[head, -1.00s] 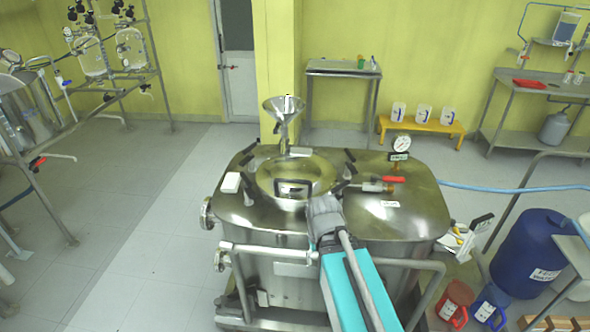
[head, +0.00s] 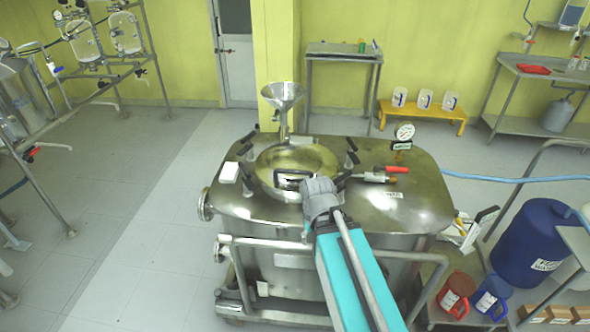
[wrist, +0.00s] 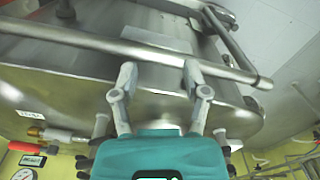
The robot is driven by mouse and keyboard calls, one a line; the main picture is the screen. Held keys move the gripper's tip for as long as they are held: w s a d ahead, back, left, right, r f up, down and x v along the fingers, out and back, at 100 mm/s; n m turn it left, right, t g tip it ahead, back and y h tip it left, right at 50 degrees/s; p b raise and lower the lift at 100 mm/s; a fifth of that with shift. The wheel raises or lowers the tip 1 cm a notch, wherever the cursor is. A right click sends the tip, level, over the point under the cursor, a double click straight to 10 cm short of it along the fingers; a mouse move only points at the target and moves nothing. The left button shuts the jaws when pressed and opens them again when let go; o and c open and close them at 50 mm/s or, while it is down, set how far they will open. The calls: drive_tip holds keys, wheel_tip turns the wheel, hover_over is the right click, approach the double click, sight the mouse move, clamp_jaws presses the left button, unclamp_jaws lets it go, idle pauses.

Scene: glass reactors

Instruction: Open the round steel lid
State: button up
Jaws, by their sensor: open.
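The round steel lid (head: 296,160) sits flat on top of the steel tank (head: 405,205) in the head view. It is shut, with a black handle (head: 291,175) on its near side and black clamp knobs around its rim. My arm reaches over the tank's near edge. In the head view my gripper (head: 318,190) is at the lid's near right edge, and its fingers are mostly hidden by the wrist. In the wrist view my gripper (wrist: 157,80) is open, its two fingers apart with nothing seen between them. A steel rail passes beyond the fingertips there.
A steel funnel (head: 283,97) stands behind the lid. A pressure gauge (head: 404,132) and a red-handled valve (head: 397,169) are on the tank's right side. A rail (head: 300,246) runs along the tank's front.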

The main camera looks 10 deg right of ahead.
drive_tip(key=w+r+n+t+y+p, duration=0.1)
drive_tip(key=w+r+n+y+p, duration=0.1)
drive_tip(key=w+r+n+p, duration=0.7)
drive_tip(key=n+t+y+p, duration=0.2)
drive_tip(key=n+p, duration=0.2)
drive_tip(key=n, duration=0.2)
approach(293, 171)
drive_tip(key=v, duration=0.5)
drive_tip(key=shift+s+a+f, duration=0.15)
drive_tip(key=shift+a, duration=0.15)
drive_tip(key=shift+f, duration=0.1)
drive_tip(key=b+x, duration=0.8)
drive_tip(key=x, duration=0.1)
drive_tip(key=b+x, duration=0.4)
drive_tip(key=shift+w+d+f, duration=0.1)
drive_tip(key=shift+w+f, duration=0.15)
drive_tip(key=shift+w, duration=0.1)
clamp_jaws()
